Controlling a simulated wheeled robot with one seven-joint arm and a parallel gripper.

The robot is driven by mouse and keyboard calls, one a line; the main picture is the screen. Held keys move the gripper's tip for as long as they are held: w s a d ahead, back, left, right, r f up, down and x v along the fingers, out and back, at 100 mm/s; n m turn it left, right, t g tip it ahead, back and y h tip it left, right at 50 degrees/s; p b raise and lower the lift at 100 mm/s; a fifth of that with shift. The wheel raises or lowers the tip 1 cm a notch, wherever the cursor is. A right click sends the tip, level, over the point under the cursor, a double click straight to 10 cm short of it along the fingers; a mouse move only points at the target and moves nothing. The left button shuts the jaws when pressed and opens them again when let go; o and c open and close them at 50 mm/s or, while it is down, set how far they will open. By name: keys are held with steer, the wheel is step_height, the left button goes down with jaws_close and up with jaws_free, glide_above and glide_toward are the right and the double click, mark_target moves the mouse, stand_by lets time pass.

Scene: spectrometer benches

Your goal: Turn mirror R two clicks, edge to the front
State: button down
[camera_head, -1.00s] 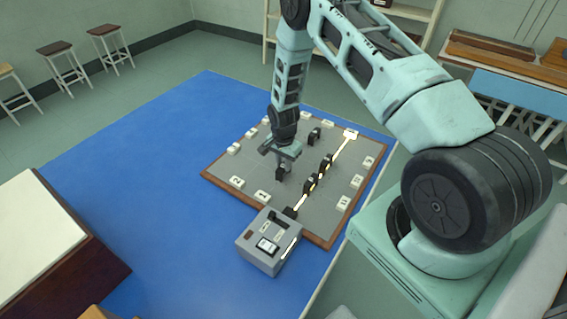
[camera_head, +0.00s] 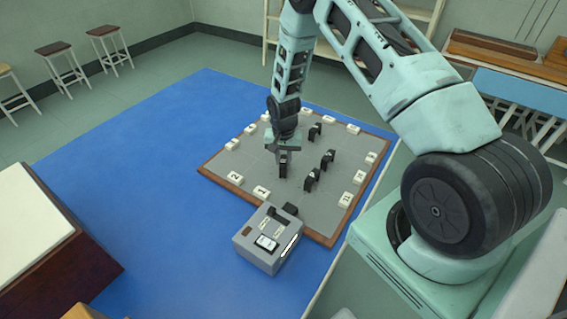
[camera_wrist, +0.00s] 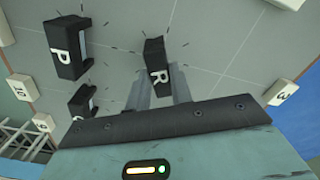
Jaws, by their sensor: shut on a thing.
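Mirror R is a small black block with a white letter R on top; it shows in the wrist view (camera_wrist: 155,58) and on the grey board (camera_head: 232,168) in the head view (camera_head: 283,166). My gripper (camera_head: 283,150) points straight down over it. In the wrist view my gripper's fingers (camera_wrist: 158,84) reach to both sides of mirror R and are shut on it. It stands on the board, with short tick marks around it. My fingers hide part of its lower body.
Mirror P (camera_wrist: 66,50) stands left of R in the wrist view, with another black mirror (camera_wrist: 82,102) below it. Numbered white tiles (camera_head: 262,192) line the board.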

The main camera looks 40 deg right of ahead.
mark_target(284, 161)
steer(key=n+b, duration=0.3)
steer(key=n, duration=0.3)
steer(key=n+b, duration=0.1)
steer(key=n, duration=0.5)
steer(key=shift+b, duration=0.3)
stand_by(0.4)
steer(key=c, duration=1.2)
jaws_free()
steer(key=shift+c, duration=0.2)
steer(key=shift+r, duration=0.1)
step_height(284, 161, up, 17)
steer(key=b, duration=0.3)
steer(key=shift+r, duration=0.15)
